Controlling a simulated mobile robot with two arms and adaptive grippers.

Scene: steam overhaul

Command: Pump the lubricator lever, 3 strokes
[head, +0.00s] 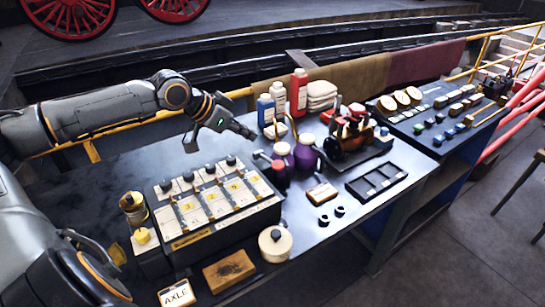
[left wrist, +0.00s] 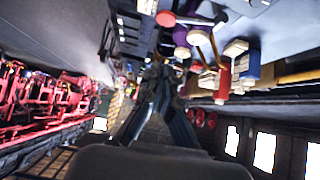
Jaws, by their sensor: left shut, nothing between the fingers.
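My left gripper (head: 248,132) is shut and empty, held above the dark workbench (head: 110,160) left of the bottles. Its closed fingers (left wrist: 155,75) point away from the camera in the left wrist view. A red and black device (head: 352,135) with upright parts stands on the bench, to the right of the gripper and apart from it. It may be the lubricator, but I cannot make out its lever clearly. A black box (head: 228,228) with several black knobs and numbered plates stands below the gripper in the picture. My right gripper is not in view.
A black tray (head: 376,182), a cream pot (head: 275,243) and a brown block (head: 229,270) sit nearer. The bench's back left is bare.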

